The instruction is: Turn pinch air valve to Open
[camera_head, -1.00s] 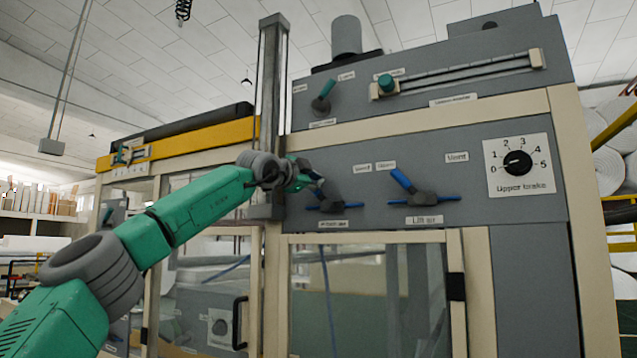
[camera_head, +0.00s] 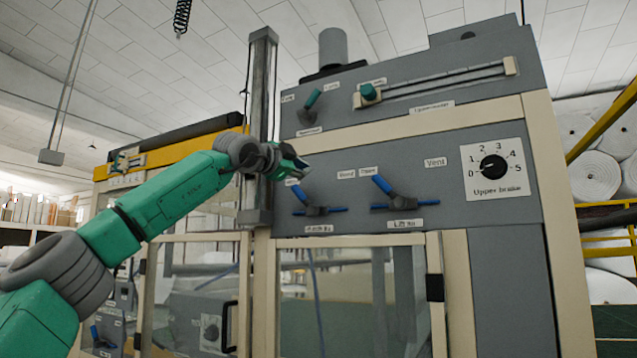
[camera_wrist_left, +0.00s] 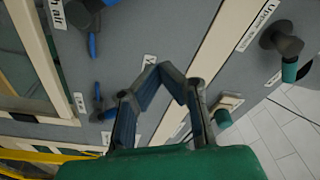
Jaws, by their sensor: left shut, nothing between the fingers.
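The pinch air valve (camera_head: 316,210) is a dark knob with a blue handle (camera_head: 299,193) on the grey panel, above its label. The handle points up and left, toward a small label partly hidden by my gripper. A "Vent"-like label (camera_head: 345,174) is up and right of it. My left gripper (camera_head: 303,165) is shut and empty, just above the handle and apart from it in the picture. A valve marked "...h air" (camera_wrist_left: 88,14) is at top left there. My right gripper is not in view.
The similar Lift air valve (camera_head: 404,207) is to the right, with the upper brake dial (camera_head: 493,167) beyond it. A teal-handled valve (camera_head: 312,99) and a slider (camera_head: 430,85) are above. A vertical post (camera_head: 260,130) stands close behind my left wrist.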

